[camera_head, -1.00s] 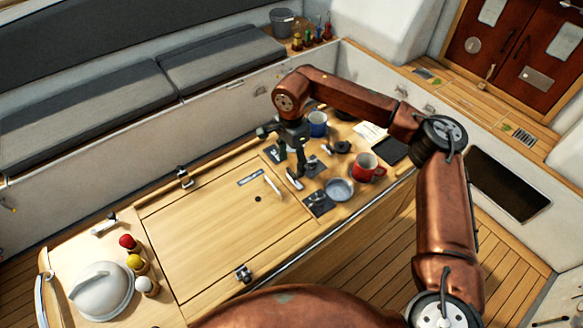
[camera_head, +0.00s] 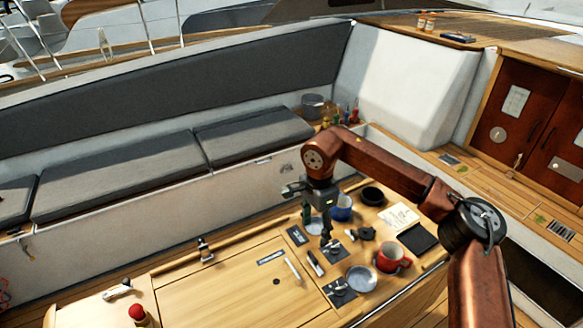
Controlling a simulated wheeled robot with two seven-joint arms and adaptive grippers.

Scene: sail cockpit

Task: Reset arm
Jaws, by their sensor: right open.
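My right arm is copper-coloured. It comes in from the lower right, bends at a dark elbow joint and reaches over the wooden cockpit table (camera_head: 215,290). My right gripper (camera_head: 318,236) points down above the right part of the table. It is open, with nothing seen between its fingers. It hangs in front of a blue mug (camera_head: 341,208) and left of a red mug (camera_head: 392,257). My left gripper is out of view.
A grey-blue bowl (camera_head: 361,279), a black bowl (camera_head: 372,195), a black tablet (camera_head: 418,238) and a paper sheet (camera_head: 398,216) lie on the table near the gripper. A red-topped piece (camera_head: 137,313) stands at lower left. Grey bench cushions (camera_head: 125,180) line the back. Wooden doors (camera_head: 520,125) stand at right.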

